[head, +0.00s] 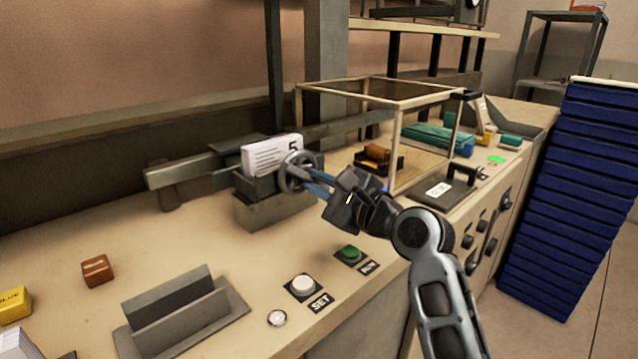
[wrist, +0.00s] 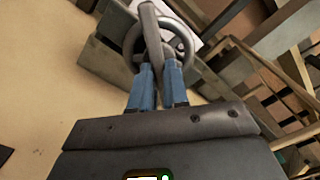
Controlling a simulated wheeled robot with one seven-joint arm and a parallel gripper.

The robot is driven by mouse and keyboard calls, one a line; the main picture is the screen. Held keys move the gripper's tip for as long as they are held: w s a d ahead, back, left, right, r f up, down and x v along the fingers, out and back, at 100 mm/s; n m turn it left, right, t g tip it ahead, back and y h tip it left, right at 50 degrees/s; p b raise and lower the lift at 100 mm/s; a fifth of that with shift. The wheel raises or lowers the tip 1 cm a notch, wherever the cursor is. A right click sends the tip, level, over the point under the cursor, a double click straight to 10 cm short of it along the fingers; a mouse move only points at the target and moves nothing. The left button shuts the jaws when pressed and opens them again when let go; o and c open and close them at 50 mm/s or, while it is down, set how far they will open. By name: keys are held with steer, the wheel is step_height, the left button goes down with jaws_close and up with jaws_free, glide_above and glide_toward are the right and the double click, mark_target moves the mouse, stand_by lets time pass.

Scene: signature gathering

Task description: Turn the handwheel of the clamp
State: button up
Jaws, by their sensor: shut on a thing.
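The clamp (head: 270,208) is a grey block on the bench with a stack of white printed sheets (head: 268,157) marked 5 standing in it. Its handwheel (head: 286,171) is a grey spoked ring on the right side of the clamp. My gripper (head: 310,175) reaches in from the right, with its blue fingers at the wheel. In the wrist view my gripper (wrist: 160,75) is shut on a bar of the handwheel (wrist: 190,48), which lies between the fingertips. The fingers hide the lower part of the wheel.
A grey slotted holder (head: 180,308), a white SET button (head: 303,284) and a green button (head: 349,252) are on the bench in front. A framed clear box (head: 398,150) stands to the right. Blue stacked trays (head: 570,190) stand at the far right. The bench left of the clamp is mostly clear.

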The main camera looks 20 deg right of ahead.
jaws_close()
steer(key=shift+n, duration=0.3)
steer(key=n, duration=0.2)
steer(key=shift+n+b, duration=0.3)
steer(key=shift+n, duration=0.1)
steer(key=n+b, duration=0.1)
steer(key=n, duration=0.3)
steer(key=shift+n, duration=0.3)
steer(key=n+b, duration=0.2)
steer(key=n, duration=0.2)
steer(key=shift+r, duration=0.15)
steer(key=shift+r+n+b, duration=0.1)
steer(key=shift+n+b, duration=0.55)
steer(key=shift+n, duration=1.15)
steer(key=o, duration=0.6)
jaws_free()
steer(key=shift+r, duration=0.1)
